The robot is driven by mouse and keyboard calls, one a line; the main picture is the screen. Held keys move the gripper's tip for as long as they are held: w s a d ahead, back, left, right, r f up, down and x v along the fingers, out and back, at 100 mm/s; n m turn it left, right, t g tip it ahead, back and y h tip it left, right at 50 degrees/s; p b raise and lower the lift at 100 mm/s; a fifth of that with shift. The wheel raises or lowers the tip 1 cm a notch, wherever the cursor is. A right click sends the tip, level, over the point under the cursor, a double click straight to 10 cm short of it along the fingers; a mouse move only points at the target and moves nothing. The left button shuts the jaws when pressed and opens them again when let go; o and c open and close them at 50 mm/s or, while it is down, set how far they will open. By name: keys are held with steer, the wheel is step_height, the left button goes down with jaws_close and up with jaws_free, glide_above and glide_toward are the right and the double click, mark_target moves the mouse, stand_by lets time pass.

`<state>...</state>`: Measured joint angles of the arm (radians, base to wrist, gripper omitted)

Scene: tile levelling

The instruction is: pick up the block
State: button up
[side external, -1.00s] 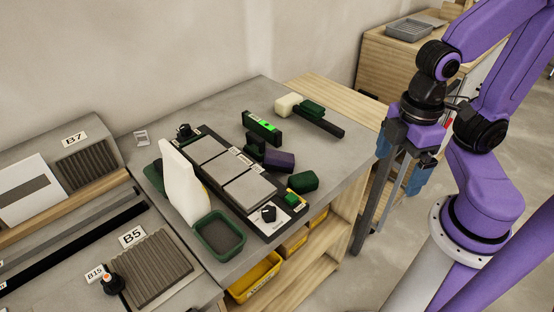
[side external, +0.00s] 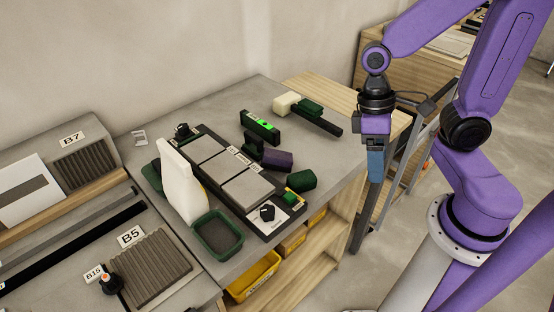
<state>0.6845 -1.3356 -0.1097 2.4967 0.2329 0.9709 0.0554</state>
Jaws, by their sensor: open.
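Several small blocks lie on the grey worktop, and I cannot tell which one the task means. A dark green block (side external: 300,181) lies near the right front of the tile fixture. A dark purple block (side external: 278,160) lies behind it, touching or close to a dark green piece (side external: 253,152). My gripper (side external: 375,176) is open and empty, pointing down near the right edge of the worktop, apart from all the blocks. Its fingers overlap in this view.
The black fixture (side external: 203,139) holds grey tiles (side external: 247,189). A tall white piece (side external: 181,183) and a dark green tray (side external: 217,236) stand in front of it. A green-lit level (side external: 260,126) lies behind. Yellow bins (side external: 254,276) sit below. The worktop's right part is clear.

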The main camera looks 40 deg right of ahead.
steer(key=w+f+m+g+y, duration=0.1)
steer(key=w+m, duration=0.1)
steer(key=m, duration=0.2)
steer(key=m+t+y, duration=0.9)
steer(key=m+t, duration=0.4)
steer(key=m, duration=1.7)
glide_toward(277, 154)
steer(key=x, duration=0.4)
steer(key=shift+w+a+f, duration=0.1)
steer(key=shift+w+a, duration=0.05)
steer(key=shift+w, duration=0.3)
steer(key=shift+x, duration=2.65)
steer(key=shift+s+f, duration=0.15)
steer(key=shift+s, duration=0.05)
steer(key=c, duration=1)
steer(key=shift+c, duration=0.2)
